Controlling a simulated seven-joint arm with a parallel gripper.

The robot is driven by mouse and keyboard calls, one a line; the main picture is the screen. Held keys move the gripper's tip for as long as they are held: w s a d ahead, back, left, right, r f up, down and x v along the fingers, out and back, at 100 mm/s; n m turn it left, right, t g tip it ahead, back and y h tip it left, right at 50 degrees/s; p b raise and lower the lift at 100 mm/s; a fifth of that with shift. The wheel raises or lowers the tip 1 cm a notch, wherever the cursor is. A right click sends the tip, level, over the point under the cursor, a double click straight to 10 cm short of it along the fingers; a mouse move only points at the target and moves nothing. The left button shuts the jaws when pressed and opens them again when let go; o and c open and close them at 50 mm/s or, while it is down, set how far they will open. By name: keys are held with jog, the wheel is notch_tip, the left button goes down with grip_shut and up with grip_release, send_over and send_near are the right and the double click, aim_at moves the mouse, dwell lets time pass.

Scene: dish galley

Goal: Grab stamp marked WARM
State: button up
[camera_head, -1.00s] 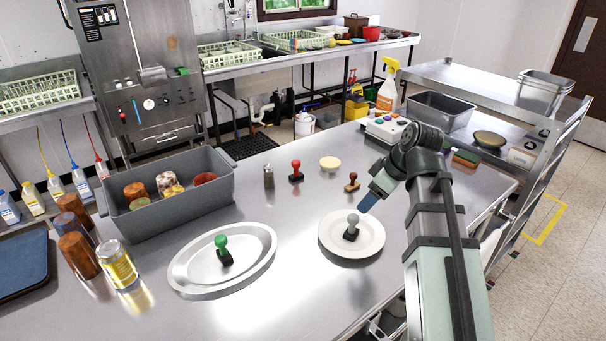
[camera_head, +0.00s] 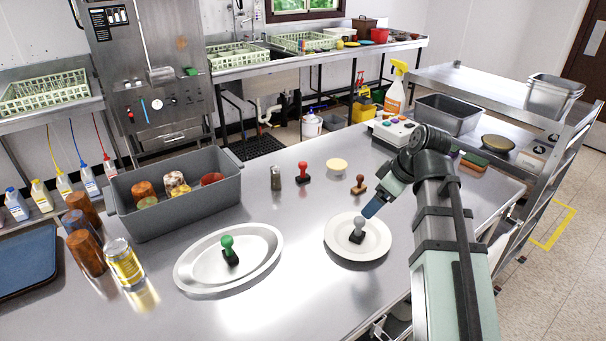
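Several stamps stand on the steel table, and I cannot read any marking on them. A grey-handled stamp (camera_head: 357,231) stands on a round white plate (camera_head: 373,252). A green-handled stamp (camera_head: 229,251) stands on an oval white platter (camera_head: 190,273). A red-handled stamp (camera_head: 303,172) and a brown wooden-handled stamp (camera_head: 358,185) stand farther back on the bare table. My gripper (camera_head: 369,212) points down and left, just above and right of the grey-handled stamp. Its blue end appears close to that handle; contact and finger opening are too small to tell.
A small grey shaker (camera_head: 276,178) and a cream disc (camera_head: 337,165) sit at the back. The table's front middle is clear.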

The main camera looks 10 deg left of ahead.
jog(key=m, duration=0.3)
send_near(304, 170)
jog(key=shift+t, duration=0.3)
jog(key=x, duration=0.6)
jog(key=shift+s+f, duration=0.25)
jog(key=shift+f, duration=0.05)
jog(key=shift+w+x, duration=0.2)
jog(key=shift+x, duration=1.15)
jog(key=shift+w+x, duration=0.25)
jog(key=shift+x, duration=1.05)
jog(key=shift+r, duration=0.15)
